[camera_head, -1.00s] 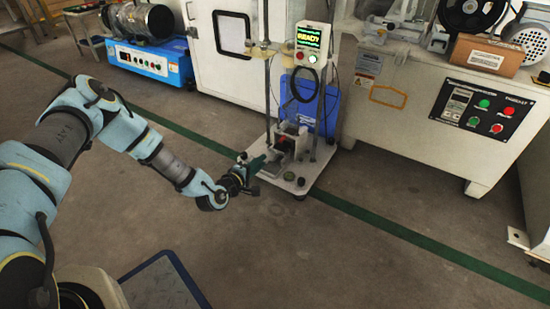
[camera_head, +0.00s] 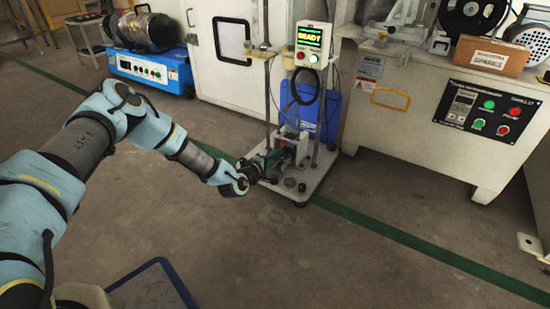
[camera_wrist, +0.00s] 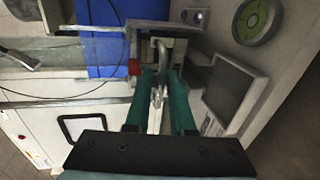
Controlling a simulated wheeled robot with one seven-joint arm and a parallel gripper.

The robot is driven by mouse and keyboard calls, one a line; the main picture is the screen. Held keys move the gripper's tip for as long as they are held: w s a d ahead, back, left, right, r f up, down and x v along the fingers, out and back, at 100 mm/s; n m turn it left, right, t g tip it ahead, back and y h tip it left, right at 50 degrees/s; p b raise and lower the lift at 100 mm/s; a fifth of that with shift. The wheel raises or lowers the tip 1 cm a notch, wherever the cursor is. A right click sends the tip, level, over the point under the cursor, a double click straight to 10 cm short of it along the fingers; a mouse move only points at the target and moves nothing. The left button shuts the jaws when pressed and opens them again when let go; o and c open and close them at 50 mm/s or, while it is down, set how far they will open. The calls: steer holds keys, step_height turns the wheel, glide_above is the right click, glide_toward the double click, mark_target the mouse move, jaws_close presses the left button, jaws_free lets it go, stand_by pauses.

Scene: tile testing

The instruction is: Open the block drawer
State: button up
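The block drawer shows in the wrist view as a narrow pale front with a metal loop handle (camera_wrist: 158,88), set in the test stand. The stand's white base plate (camera_head: 318,176) and its small block housing show in the head view. My gripper (camera_wrist: 165,75) has two green fingers, one on each side of the handle, with a visible gap between them. It looks open, and I see no clear contact with the handle. In the head view my gripper (camera_head: 275,160) is at the left front of the stand, and the drawer is hidden there.
A control box (camera_head: 308,44) with a lit green screen is on the stand's posts. A blue case (camera_head: 328,115) stands behind. A green round part (camera_wrist: 257,18) lies beside the drawer. A large machine (camera_head: 420,115) is at right. The floor in front is clear.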

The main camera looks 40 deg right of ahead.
jaws_close()
stand_by(1.2)
